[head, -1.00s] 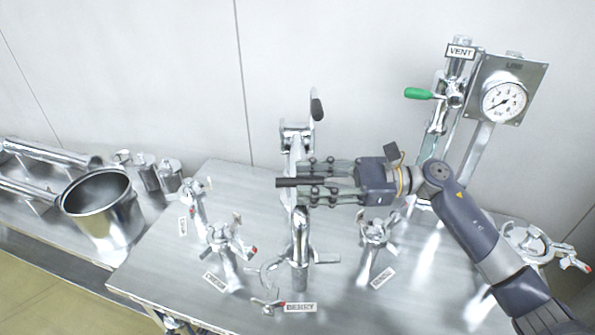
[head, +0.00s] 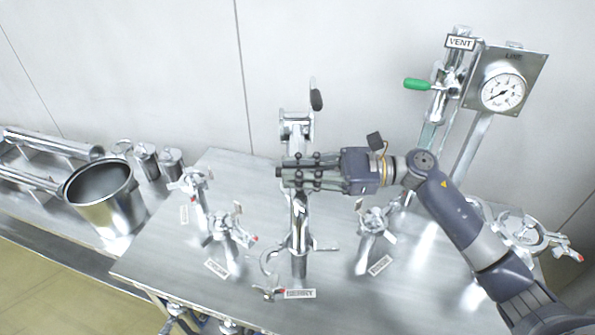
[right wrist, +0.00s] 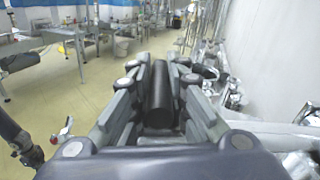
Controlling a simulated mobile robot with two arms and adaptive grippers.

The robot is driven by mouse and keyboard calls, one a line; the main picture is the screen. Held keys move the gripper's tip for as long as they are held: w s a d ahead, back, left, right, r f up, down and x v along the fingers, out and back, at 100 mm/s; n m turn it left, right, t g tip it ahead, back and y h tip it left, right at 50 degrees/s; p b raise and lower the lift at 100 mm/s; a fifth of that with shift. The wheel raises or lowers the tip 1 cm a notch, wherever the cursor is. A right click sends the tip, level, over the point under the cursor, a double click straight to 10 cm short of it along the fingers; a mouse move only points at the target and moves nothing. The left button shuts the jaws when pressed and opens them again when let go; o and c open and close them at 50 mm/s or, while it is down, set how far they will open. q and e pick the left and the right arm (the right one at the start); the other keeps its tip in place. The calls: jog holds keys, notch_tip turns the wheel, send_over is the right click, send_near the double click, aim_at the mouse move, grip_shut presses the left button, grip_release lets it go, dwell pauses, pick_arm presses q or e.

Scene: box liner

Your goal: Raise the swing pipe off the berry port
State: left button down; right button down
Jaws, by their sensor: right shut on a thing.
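The swing pipe (head: 299,212) is a shiny steel pipe that comes down in front of the wall bracket at the middle of the table. Its lower end is at the berry port (head: 299,264), upright behind the BERRY label (head: 300,294); I cannot tell whether there is a gap between them. My right gripper (head: 296,173) reaches in from the right and is shut on the pipe's dark handle. The handle (right wrist: 162,95) lies between the fingers in the right wrist view. An open clamp (head: 269,262) hangs beside the port. My left gripper is not in view.
Other ports with clamps stand left (head: 228,232) and right (head: 372,225). A steel pot (head: 100,200) and small canisters stand at the far left. A vent valve with a green handle (head: 417,84) and a gauge (head: 502,92) rise at the back right.

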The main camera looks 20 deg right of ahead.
jog(key=w+d+r+m, duration=0.1)
jog(key=w+r+m, duration=0.2)
jog(key=r, duration=0.5)
jog(key=shift+w+r+m+p, duration=0.15)
jog(key=shift+r+m+p, duration=0.15)
jog(key=shift+p, duration=0.1)
jog(key=c, duration=1.5)
grip_release()
jog(key=shift+c, duration=0.2)
jog(key=shift+f, duration=0.2)
